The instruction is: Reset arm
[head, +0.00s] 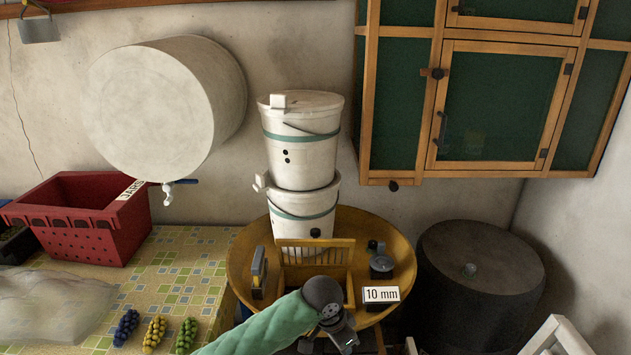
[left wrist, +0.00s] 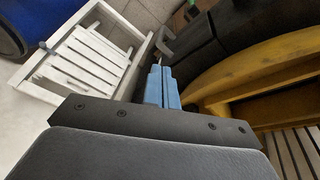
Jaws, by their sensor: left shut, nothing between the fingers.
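My left arm, in a green sleeve, reaches in from the bottom of the head view. Its dark left gripper (head: 338,330) is in front of the near edge of the round wooden table, with its fingertips hard to make out. In the left wrist view the two blue fingers of the left gripper (left wrist: 162,88) are pressed together with nothing between them. There the yellow-brown table rim (left wrist: 215,85) is to the right of the fingers, apart from them in the picture. My right gripper is in neither view.
The round table (head: 240,265) bears stacked white buckets (head: 300,140), a small wooden crate (head: 340,252) and a "10 mm" card (head: 381,294). A red crate (head: 100,240) and grape bunches (head: 155,333) are on the tiled table at left. A dark drum (head: 480,280) stands right. A white slatted chair (left wrist: 90,55) shows in the wrist view.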

